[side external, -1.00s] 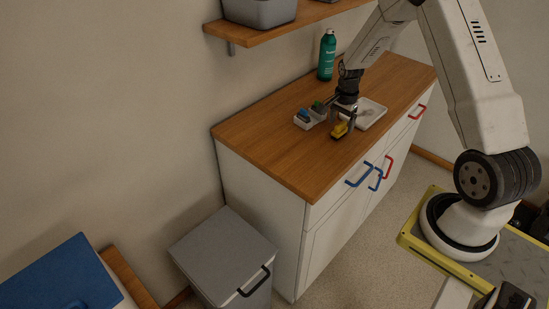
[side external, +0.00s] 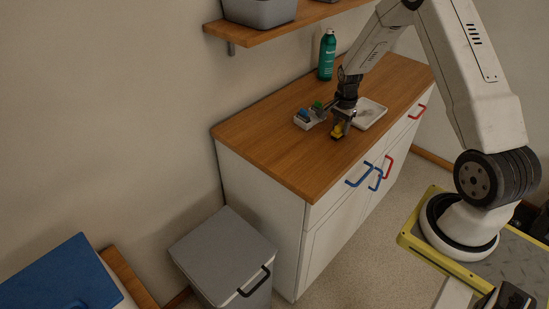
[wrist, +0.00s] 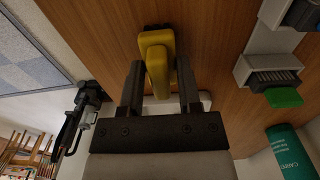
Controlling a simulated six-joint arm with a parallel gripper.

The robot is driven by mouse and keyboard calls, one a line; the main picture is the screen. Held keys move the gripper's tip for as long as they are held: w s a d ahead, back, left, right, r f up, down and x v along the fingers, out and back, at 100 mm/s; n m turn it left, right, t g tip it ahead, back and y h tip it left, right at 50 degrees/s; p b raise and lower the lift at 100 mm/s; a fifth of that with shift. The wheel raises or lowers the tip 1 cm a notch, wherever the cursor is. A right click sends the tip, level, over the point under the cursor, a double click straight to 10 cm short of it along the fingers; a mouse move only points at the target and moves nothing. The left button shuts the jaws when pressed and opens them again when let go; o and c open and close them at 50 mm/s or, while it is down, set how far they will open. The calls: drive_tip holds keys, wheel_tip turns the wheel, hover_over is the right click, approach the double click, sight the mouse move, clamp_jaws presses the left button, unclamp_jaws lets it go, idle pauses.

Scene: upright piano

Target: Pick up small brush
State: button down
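A small yellow brush (wrist: 157,52) with a dark edge at its far end lies near the front edge of the wooden counter. In the side view the yellow brush (side external: 337,131) is partly hidden by my gripper (side external: 342,124). In the wrist view my gripper (wrist: 160,85) is open, with one finger on each side of the yellow brush. Narrow gaps seem to show between the fingers and the brush. Whether either finger touches it is hard to tell.
Beside my gripper is a white holder (wrist: 261,66) with a blue and a green brush (wrist: 284,97). A white tray (side external: 377,111) lies right of my gripper. A green bottle (side external: 327,55) stands at the back of the wooden counter (side external: 266,140), whose front left is clear.

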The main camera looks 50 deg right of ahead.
drive_tip(key=shift+r, duration=0.15)
drive_tip(key=shift+r, duration=0.75)
drive_tip(key=s+a+r, duration=0.6)
drive_tip(key=s+r, duration=0.5)
drive_tip(key=s, duration=0.1)
drive_tip(key=shift+s, duration=0.25)
drive_tip(key=shift+a+r, duration=0.1)
